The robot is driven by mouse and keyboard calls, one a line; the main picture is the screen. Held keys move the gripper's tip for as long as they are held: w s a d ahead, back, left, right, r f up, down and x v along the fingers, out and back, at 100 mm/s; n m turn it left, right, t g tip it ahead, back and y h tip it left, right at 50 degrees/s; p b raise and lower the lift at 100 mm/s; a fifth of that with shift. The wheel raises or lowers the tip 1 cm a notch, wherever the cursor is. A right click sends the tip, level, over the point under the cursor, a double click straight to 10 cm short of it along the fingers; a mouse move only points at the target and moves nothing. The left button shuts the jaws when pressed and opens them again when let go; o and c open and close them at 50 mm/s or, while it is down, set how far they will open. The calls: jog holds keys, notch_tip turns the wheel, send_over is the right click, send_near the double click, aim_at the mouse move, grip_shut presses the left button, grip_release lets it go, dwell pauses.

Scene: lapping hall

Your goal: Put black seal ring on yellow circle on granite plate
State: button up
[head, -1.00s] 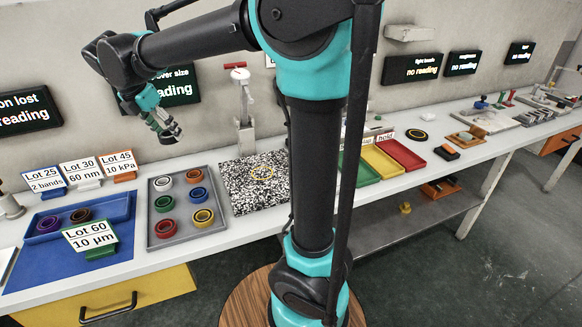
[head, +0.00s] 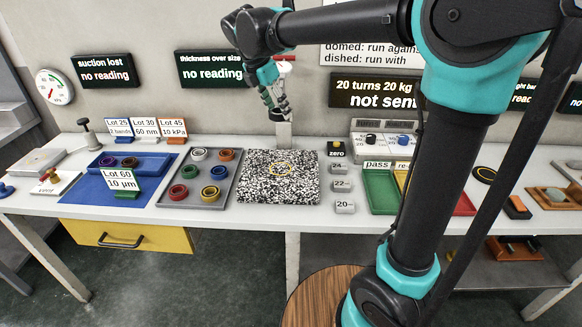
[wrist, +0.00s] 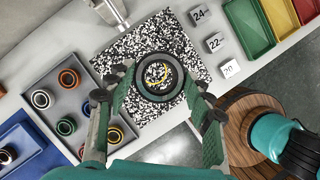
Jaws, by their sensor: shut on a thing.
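The black seal ring (wrist: 159,97) is between the fingers of my gripper (wrist: 160,82) in the wrist view, and the gripper is shut on it. The granite plate (head: 260,192) is a black-and-white speckled square on the bench, with a yellow circle (head: 281,170) near its middle. In the wrist view part of the yellow circle (wrist: 147,71) shows through the ring's opening, toward its left side. In the head view my gripper (head: 276,112) is raised above the back of the plate; the ring cannot be made out there.
A grey tray (head: 200,205) with several coloured rings stands just left of the plate. Numbered grey weights (head: 343,185) stand to its right, then a green tray (head: 377,207). A metal post (head: 284,135) stands behind the plate.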

aim_at(282, 168)
notch_tip(282, 168, down, 19)
jog(key=shift+f, duration=0.1)
dwell(0.4)
jog(key=shift+f, duration=0.1)
jog(key=o, duration=1.2)
jog(key=v, duration=1.2)
jog(key=shift+w, duration=0.1)
